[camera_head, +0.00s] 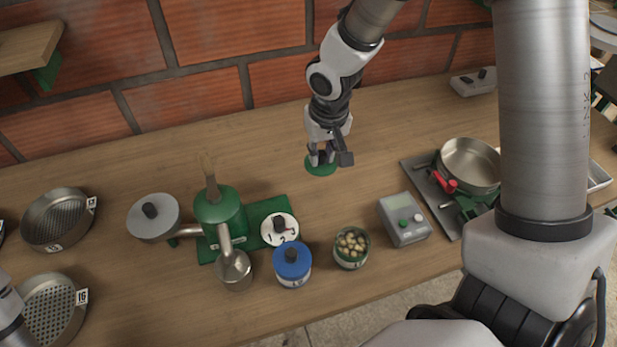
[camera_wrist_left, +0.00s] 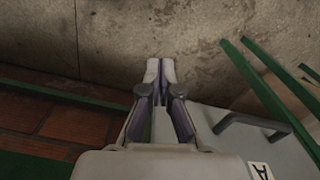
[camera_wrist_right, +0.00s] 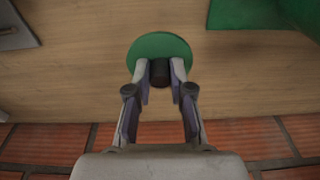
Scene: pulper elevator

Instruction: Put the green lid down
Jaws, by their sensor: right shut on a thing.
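The green lid (camera_head: 321,167) is a flat round disc with a dark knob. It is at the bare back-middle of the wooden counter; I cannot tell whether it touches the wood or hovers just above. My right gripper (camera_head: 320,155) points down and is shut on the knob. In the right wrist view the lid (camera_wrist_right: 160,45) lies flat beyond the fingertips (camera_wrist_right: 160,70), the knob between them. My left gripper (camera_wrist_left: 161,70) is shut and empty over a bare floor area in the left wrist view. It is out of sight in the head view.
An open can of beans (camera_head: 351,262), a blue-lidded can (camera_head: 292,272) and a green pulper (camera_head: 220,207) stand in front and left. A grey scale (camera_head: 404,219) and a tray with a steel pan (camera_head: 468,165) are right. A brick wall (camera_head: 220,50) runs behind.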

